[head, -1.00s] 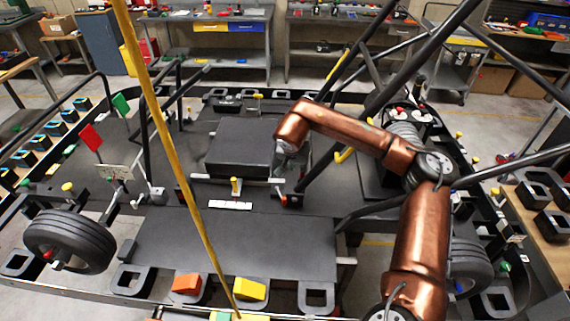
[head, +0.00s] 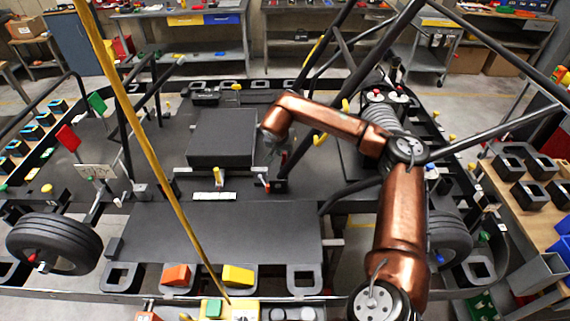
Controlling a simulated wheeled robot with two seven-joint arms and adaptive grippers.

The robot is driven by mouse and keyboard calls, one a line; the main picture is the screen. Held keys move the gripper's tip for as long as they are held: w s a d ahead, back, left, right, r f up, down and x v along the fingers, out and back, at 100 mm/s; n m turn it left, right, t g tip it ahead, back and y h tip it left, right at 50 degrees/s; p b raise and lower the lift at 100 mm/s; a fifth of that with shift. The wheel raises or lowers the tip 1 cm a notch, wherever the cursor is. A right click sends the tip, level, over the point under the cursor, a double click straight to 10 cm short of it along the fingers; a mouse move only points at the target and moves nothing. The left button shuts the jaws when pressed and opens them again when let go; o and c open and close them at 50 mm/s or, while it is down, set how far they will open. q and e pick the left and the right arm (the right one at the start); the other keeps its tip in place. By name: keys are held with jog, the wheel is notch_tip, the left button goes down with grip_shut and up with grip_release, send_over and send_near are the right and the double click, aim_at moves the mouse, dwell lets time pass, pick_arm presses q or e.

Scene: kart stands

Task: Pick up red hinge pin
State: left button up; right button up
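A small red pin-like piece (head: 267,187) sits by the front right corner of the black box, at the end of a light rod; it may be the red hinge pin, but it is too small to be sure. My copper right arm reaches in from the lower right. My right gripper (head: 272,150) hangs just right of the black box (head: 222,138), a little behind and above the red piece, apart from it in the picture. Its fingers are small and partly hidden by the wrist, so their opening is unclear. My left gripper is not in view.
Dark frame tubes rise close to the right of my gripper. A yellow pole (head: 142,130) crosses the left side. A yellow-topped pin (head: 218,176) stands before the box. Orange (head: 176,275) and yellow (head: 238,275) blocks lie at the front edge. The flat front panel (head: 220,235) is clear.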

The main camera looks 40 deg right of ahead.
jog(key=shift+w+a+f, duration=0.15)
jog(key=shift+w+f, duration=0.1)
jog(key=shift+w, duration=0.15)
jog(key=c, duration=0.3)
jog(key=shift+s+r, duration=0.1)
jog(key=shift+s, duration=0.1)
grip_shut()
